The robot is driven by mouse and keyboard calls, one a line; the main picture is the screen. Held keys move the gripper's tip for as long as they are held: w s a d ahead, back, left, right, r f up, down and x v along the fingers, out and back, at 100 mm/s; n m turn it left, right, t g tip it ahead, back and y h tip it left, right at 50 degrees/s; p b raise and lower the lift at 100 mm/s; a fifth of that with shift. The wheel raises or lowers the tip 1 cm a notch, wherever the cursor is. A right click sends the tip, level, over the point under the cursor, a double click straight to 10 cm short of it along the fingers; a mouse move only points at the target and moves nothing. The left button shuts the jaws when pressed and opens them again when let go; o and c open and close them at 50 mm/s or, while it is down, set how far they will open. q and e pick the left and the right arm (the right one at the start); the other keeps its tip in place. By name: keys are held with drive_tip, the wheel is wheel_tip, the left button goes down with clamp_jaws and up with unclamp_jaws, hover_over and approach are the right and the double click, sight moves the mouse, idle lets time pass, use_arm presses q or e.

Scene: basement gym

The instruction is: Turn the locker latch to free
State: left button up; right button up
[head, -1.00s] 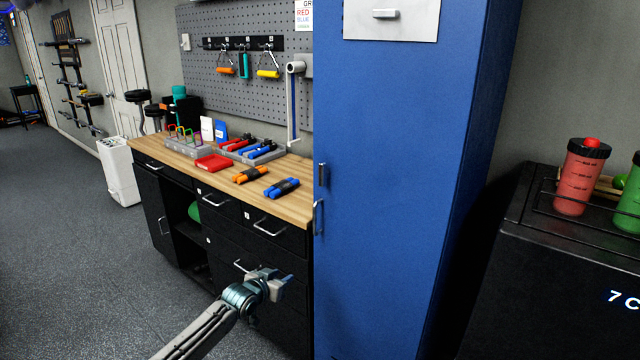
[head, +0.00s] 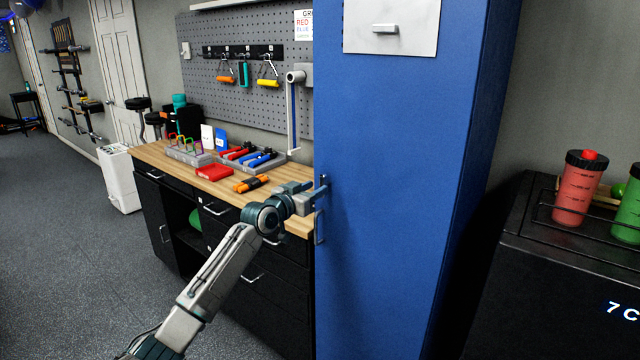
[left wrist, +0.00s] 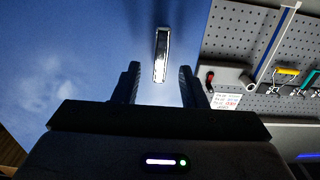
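The tall blue locker (head: 400,170) stands in the middle of the head view, its door closed. Its small metal latch (head: 324,181) sits upright at the door's left edge. My left gripper (head: 312,192) has its fingertips close to the latch in the head view, partly covering it. In the left wrist view the gripper (left wrist: 160,72) is open, and the bright latch bar (left wrist: 161,55) shows between and just beyond the two fingertips, slightly tilted. I cannot tell whether a finger touches it. My right gripper is in neither view.
The wooden workbench (head: 215,187) with trays and hand grips stands left of the locker. A black cabinet (head: 560,280) with shaker bottles is at the right.

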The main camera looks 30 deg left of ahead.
sight(321, 185)
use_arm(q)
drive_tip(key=shift+w, duration=1.6)
drive_tip(key=shift+d, duration=0.1)
clamp_jaws()
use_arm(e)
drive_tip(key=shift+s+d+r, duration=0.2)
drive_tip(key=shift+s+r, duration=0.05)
